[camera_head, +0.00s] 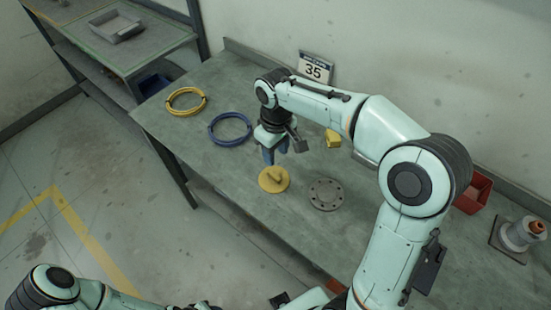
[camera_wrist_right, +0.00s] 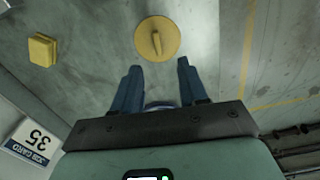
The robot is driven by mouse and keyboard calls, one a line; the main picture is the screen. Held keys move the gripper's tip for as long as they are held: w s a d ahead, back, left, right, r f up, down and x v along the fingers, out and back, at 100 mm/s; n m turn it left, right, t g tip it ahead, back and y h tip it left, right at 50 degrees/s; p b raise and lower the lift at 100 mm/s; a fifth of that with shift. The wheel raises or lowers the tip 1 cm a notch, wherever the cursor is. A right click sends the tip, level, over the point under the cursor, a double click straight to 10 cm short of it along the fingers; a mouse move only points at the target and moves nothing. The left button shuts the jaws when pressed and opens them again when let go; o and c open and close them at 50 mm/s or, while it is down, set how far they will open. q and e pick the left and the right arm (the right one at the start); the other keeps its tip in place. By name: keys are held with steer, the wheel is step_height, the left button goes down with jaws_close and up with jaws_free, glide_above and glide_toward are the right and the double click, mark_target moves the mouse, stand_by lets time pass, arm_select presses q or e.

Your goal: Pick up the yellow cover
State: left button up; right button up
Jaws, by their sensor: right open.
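The yellow cover (camera_head: 274,180) is a round disc with a raised bar handle, lying flat on the green-grey workbench (camera_head: 215,90). In the right wrist view the cover (camera_wrist_right: 157,39) lies beyond my fingertips, roughly centred between them. My right gripper (camera_head: 275,155) points down above the bench, behind the cover in the head view, with its blue fingers apart and nothing between them. The right wrist view also shows the open fingers (camera_wrist_right: 158,72). My left arm shows at the lower left of the head view, but I cannot see its gripper.
A grey flange (camera_head: 325,194) lies right of the cover. A blue ring (camera_head: 230,129) and a yellow ring (camera_head: 187,101) lie to the left. A yellow block (camera_head: 333,139), a red bin (camera_head: 473,192) and a sign marked 35 (camera_head: 316,67) are along the back.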

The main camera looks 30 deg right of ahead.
glide_above(276, 177)
steer(key=f, duration=0.5)
steer(key=f+b, duration=0.1)
steer(key=f, duration=0.1)
steer(key=shift+s+a+f, duration=0.1)
steer(key=shift+s+f, duration=0.05)
steer(key=shift+s, duration=0.1)
steer(key=shift+w+f, duration=0.15)
steer(key=shift+f, duration=1.35)
steer(key=shift+w+f, duration=0.15)
steer(key=shift+f, duration=1.3)
jaws_close()
